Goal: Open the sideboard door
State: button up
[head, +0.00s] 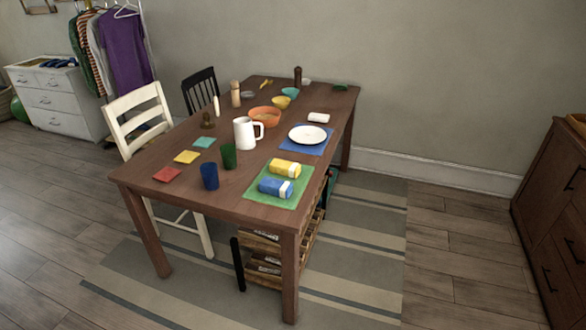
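A brown wooden cabinet (539,190), which looks like the sideboard, stands at the right edge of the head view and is partly cut off. Its front shows panels with dark handles; one upper handle (575,178) and two lower handles (549,279) are visible. The visible panels look closed. I cannot tell for sure which panels are doors and which are drawers. My gripper is not in view.
A wooden table (140,182) with dishes, cups and packages stands mid-view on a striped rug (375,240). A white chair (140,110) and a black chair (200,88) stand beside it. Clear wooden floor (460,250) lies between rug and cabinet. A white dresser (60,122) is far left.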

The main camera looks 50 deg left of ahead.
aim_at(558, 170)
jog(key=u, duration=0.4)
jog(key=i, duration=3.3)
jog(key=z, duration=0.25)
